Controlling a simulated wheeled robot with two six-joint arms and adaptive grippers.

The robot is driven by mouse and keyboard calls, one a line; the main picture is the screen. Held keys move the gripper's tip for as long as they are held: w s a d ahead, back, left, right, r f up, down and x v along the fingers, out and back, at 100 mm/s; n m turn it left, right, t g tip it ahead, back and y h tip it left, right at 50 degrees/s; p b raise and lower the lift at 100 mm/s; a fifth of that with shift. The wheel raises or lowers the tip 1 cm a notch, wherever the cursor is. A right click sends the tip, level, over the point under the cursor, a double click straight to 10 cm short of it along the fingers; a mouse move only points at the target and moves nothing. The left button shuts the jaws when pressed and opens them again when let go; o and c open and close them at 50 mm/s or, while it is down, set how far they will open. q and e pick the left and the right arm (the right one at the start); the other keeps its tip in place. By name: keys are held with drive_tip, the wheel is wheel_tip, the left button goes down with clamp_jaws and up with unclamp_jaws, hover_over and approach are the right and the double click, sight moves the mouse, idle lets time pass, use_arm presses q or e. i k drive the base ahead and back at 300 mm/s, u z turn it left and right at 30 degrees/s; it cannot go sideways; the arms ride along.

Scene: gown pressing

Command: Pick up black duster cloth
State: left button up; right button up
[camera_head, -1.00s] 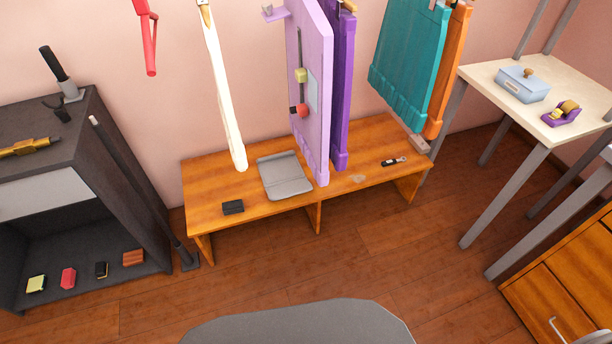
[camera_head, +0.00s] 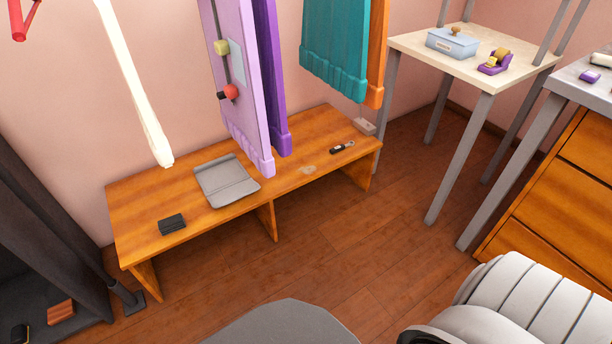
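A small black folded item (camera_head: 172,224), which looks like the black duster cloth, lies flat on the left front part of the low wooden bench (camera_head: 325,126). Nothing touches it. A grey open folder-like tray (camera_head: 228,186) lies to its right on the bench. Neither of my grippers is in view.
Lilac (camera_head: 240,100) and teal (camera_head: 335,55) hanging panels and a white hanging strip (camera_head: 135,85) are above the bench. A dark shelf unit (camera_head: 45,240) stands left. A pale table (camera_head: 405,43) and wooden drawers (camera_head: 550,200) stand right. A white ribbed object (camera_head: 520,300) is lower right. Floor before the bench is open.

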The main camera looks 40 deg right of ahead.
sight(173, 223)
drive_tip(key=u, duration=1.35)
drive_tip(key=i, duration=1.45)
drive_tip(key=z, duration=3)
